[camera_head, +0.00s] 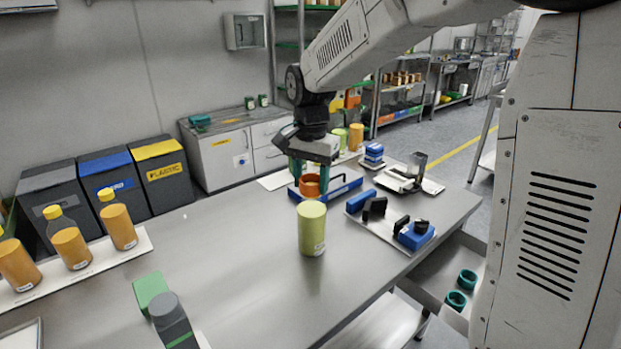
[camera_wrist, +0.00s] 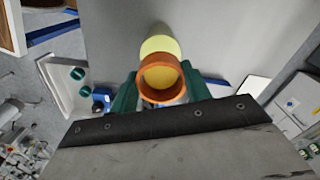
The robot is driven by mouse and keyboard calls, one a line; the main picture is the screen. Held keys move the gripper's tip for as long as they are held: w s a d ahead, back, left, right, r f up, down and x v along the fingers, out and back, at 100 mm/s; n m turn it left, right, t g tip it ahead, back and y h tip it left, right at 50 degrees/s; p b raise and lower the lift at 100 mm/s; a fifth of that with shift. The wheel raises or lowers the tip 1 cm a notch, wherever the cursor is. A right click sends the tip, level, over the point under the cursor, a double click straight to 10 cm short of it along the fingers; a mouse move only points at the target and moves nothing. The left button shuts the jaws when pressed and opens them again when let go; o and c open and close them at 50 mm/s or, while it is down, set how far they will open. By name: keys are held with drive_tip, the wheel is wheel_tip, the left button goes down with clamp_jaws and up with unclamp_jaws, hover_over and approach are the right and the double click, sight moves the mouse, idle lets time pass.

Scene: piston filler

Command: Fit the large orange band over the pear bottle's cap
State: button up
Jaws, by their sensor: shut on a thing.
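My gripper (camera_head: 310,178) points down over the steel table, its teal fingers closed on the large orange band (camera_head: 309,188). In the wrist view the band (camera_wrist: 160,80) sits between the two fingertips (camera_wrist: 161,93), its round opening facing the camera. A pale yellow-green bottle (camera_head: 312,230), which looks like the pear bottle, stands upright on the table. In the head view its top is just below the band; in the wrist view the bottle (camera_wrist: 158,45) shows partly behind the band's upper edge. The band appears apart from the bottle; I cannot tell the exact gap. No distinct cap shows.
A blue tray or frame (camera_head: 345,187) lies behind the band. To the right is a pale board (camera_head: 383,232) with blue and black parts. Orange bottles with yellow caps (camera_head: 72,248) stand at left. A green block (camera_head: 150,288) is in front; the table's middle left is clear.

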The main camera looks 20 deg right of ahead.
drive_tip(key=shift+f, duration=0.8)
drive_tip(key=o, duration=1)
drive_tip(key=shift+r, duration=0.15)
drive_tip(key=shift+r, duration=4.4)
